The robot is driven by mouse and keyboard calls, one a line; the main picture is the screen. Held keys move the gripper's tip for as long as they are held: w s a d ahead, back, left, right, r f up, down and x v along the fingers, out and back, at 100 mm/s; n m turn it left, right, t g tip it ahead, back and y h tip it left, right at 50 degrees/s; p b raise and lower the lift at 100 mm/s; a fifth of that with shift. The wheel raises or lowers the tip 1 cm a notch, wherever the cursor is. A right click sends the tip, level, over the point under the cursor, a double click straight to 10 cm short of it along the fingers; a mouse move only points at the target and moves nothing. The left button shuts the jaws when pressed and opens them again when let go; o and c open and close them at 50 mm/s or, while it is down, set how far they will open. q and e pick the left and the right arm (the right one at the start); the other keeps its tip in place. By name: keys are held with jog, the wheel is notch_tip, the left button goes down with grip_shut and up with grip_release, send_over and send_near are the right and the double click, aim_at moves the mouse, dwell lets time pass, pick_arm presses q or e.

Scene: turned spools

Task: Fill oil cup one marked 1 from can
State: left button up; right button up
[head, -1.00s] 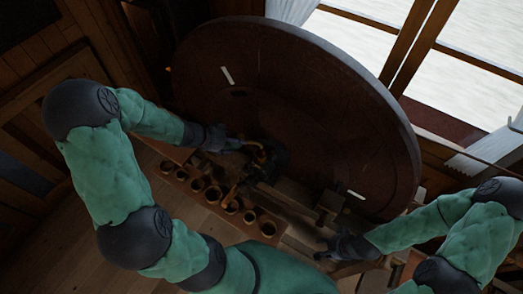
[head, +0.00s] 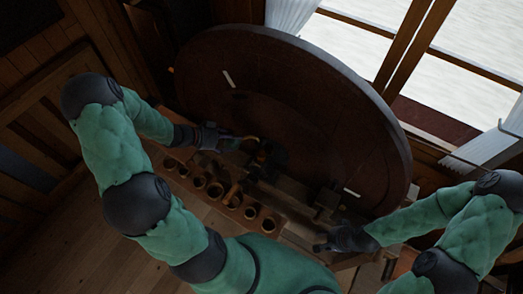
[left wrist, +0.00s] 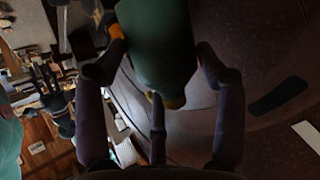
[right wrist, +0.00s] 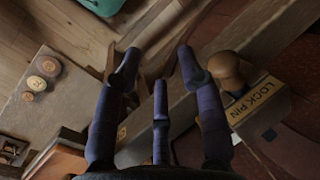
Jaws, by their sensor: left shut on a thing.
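My left gripper (head: 222,140) is shut on a dark green oil can (left wrist: 155,45). In the head view the can's thin brass spout (head: 248,138) points right, in front of the big dark wheel. Several round cups (head: 215,190) stand in a row on a wooden rail, below and to the right of the can. Their marks are too small to read, so I cannot tell which is cup one. My right gripper (head: 330,241) is low at the right. In the right wrist view its fingers (right wrist: 155,65) are apart with nothing between them.
The big dark wheel (head: 290,120) fills the space behind the cups. Near my right gripper are a wooden knob (right wrist: 228,68) and a plate reading LOCK PIN (right wrist: 255,100). Small round wooden pieces (right wrist: 48,66) sit on a board at left. A window (head: 460,70) is at upper right.

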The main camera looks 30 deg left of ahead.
pick_arm(q)
jog(key=shift+a+r+h+p, duration=0.2)
jog(key=shift+r+h+p, duration=0.1)
jog(key=shift+p, duration=0.1)
jog(key=shift+a+n+t+h, duration=0.15)
jog(key=shift+n+t+h, duration=0.15)
jog(key=shift+s+a+r+n+t+h, duration=0.1)
jog(key=shift+a+r+n+t+h, duration=0.25)
jog(key=shift+h, duration=0.45)
pick_arm(e)
jog(key=shift+r, duration=0.5)
